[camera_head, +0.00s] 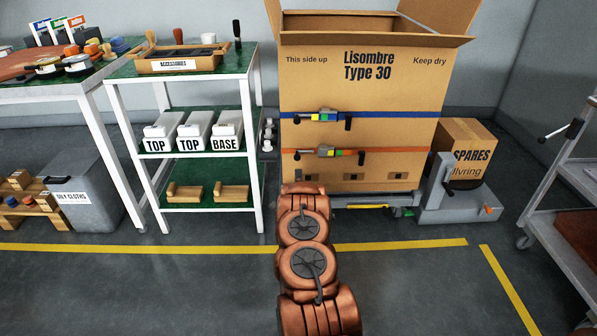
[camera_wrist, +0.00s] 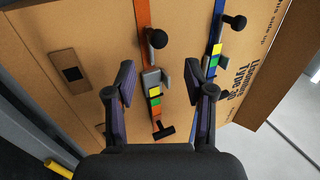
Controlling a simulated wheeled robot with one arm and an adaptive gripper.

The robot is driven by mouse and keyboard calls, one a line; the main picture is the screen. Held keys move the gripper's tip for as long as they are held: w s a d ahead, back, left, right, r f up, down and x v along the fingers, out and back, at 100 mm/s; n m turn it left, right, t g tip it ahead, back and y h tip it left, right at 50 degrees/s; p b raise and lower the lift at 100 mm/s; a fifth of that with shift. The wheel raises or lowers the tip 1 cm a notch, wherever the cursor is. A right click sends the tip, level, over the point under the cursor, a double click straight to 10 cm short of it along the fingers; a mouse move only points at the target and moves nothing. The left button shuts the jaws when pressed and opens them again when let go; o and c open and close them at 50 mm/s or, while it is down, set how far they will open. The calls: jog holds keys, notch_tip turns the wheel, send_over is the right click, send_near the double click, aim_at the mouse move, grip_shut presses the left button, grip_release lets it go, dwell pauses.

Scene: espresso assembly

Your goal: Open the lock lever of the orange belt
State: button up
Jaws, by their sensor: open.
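The orange belt (camera_head: 390,151) runs around the lower part of the tall cardboard box (camera_head: 375,95). Its buckle (camera_head: 328,152) carries coloured blocks and has a black handle at each end. In the wrist view the orange belt (camera_wrist: 143,14) runs downward, with a black knob (camera_wrist: 157,38) above the buckle and a black T-shaped handle (camera_wrist: 163,132) below it. I cannot tell whether the lever is locked. My gripper (camera_wrist: 157,82) is open, its fingers left and right of the buckle in that view; contact is not visible. In the head view my arm hides the gripper.
A blue belt (camera_head: 390,112) with a similar buckle runs above the orange one. The box stands on a low trolley (camera_head: 375,200). A spares box (camera_head: 465,150) is to its right. A green-topped shelf (camera_head: 190,62) stands to the left.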

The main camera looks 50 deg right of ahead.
jog(key=shift+v, duration=1)
jog(key=shift+r, duration=0.1)
